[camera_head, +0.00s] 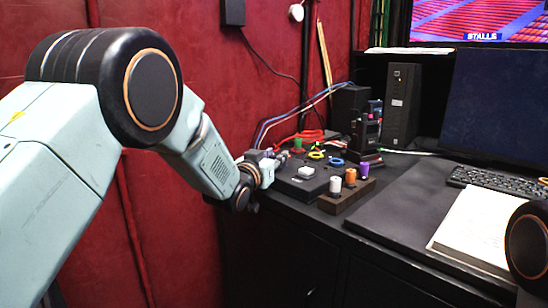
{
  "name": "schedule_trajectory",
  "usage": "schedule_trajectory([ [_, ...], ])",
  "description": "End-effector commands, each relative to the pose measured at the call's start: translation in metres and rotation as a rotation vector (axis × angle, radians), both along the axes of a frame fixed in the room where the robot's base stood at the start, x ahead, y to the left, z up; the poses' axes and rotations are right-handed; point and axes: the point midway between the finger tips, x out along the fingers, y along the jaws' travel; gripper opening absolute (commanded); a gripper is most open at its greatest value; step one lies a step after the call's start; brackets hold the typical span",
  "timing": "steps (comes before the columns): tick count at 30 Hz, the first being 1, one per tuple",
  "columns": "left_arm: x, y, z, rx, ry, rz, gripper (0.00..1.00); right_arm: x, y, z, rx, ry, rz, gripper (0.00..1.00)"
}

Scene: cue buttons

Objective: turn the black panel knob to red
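A low black panel (300,185) lies at the left end of the dark desk. A small white block or button (306,172) sits on it, and a green piece (297,145) stands behind. I cannot clearly make out a knob or its setting at this size; my gripper covers the panel's left side. My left gripper (281,158) reaches in from the left at the panel's left rear edge. Its fingers are too small and overlapped to show whether they are open or shut, or touching anything. My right gripper is out of view; only part of my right arm shows at the right edge.
A brown block (334,204) with white, orange and purple pegs stands right of the panel. A black device (366,132), keyboard (497,181) and open book (478,228) are farther right. The front-middle desk is clear.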

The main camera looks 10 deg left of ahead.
Motion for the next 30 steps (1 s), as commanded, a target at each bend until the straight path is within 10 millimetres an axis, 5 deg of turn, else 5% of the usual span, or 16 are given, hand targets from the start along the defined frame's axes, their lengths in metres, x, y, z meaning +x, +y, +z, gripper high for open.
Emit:
schedule_trajectory([
  [9,0.000,0.000,0.000,0.000,0.000,0.000,0.00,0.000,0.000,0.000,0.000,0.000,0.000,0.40],
  [20,0.000,0.001,0.000,-0.002,0.001,-0.031,0.00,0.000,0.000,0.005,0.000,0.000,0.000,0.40],
  [30,0.001,0.003,0.002,-0.002,0.001,-0.213,0.00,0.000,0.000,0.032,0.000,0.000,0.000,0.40],
])
